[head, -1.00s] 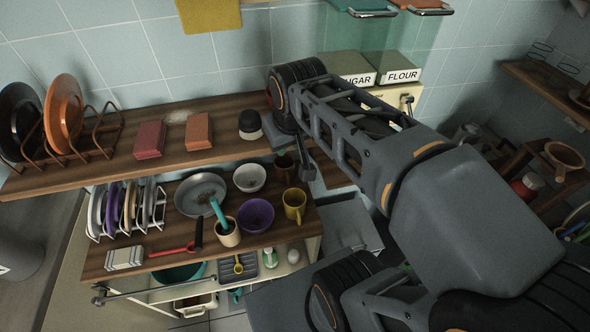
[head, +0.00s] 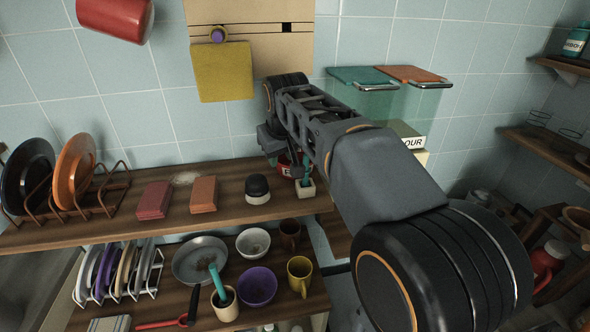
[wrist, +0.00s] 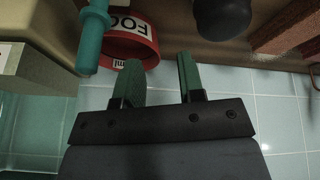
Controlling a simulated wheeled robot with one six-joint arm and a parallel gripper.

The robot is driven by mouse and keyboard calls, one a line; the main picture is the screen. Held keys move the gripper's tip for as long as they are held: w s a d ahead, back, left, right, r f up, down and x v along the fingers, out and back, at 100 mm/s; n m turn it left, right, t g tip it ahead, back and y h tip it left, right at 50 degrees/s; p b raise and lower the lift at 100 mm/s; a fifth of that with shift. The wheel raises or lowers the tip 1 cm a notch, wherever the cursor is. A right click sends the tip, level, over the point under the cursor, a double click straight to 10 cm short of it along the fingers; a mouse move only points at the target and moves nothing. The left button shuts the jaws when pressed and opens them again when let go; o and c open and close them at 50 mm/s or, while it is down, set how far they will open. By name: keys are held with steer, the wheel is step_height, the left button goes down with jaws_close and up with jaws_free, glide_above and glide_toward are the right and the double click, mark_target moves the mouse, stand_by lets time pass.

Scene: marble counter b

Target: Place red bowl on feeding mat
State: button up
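The red bowl (head: 285,168), with a white lettered label, is at the back of the wooden upper shelf, partly hidden by my arm. In the wrist view the red bowl (wrist: 118,52) is at upper left, and one green fingertip overlaps its rim in the picture. My gripper (wrist: 158,62) is open, its two fingers apart with nothing between them. Whether a finger touches the bowl I cannot tell. In the head view the gripper (head: 280,152) is mostly hidden behind my wrist, over the shelf. I cannot make out a feeding mat in either view.
A pot holding a teal-handled tool (head: 306,172) stands close beside the bowl. A dark-topped jar (head: 257,188) and red-brown blocks (head: 204,194) are to its left. Flour and other canisters (head: 408,136) are at right. A red mug (head: 115,18) hangs at upper left. Dishes crowd the lower shelf.

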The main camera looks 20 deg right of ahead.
mark_target(279, 165)
step_height(279, 165, up, 5)
steer(key=w+n, duration=0.1)
steer(key=x, duration=0.8)
steer(key=shift+d+p, duration=0.35)
steer(key=shift+p+x, duration=0.85)
steer(key=shift+x, duration=1.95)
steer(key=shift+d, duration=0.1)
steer(key=shift+c, duration=0.3)
jaws_close()
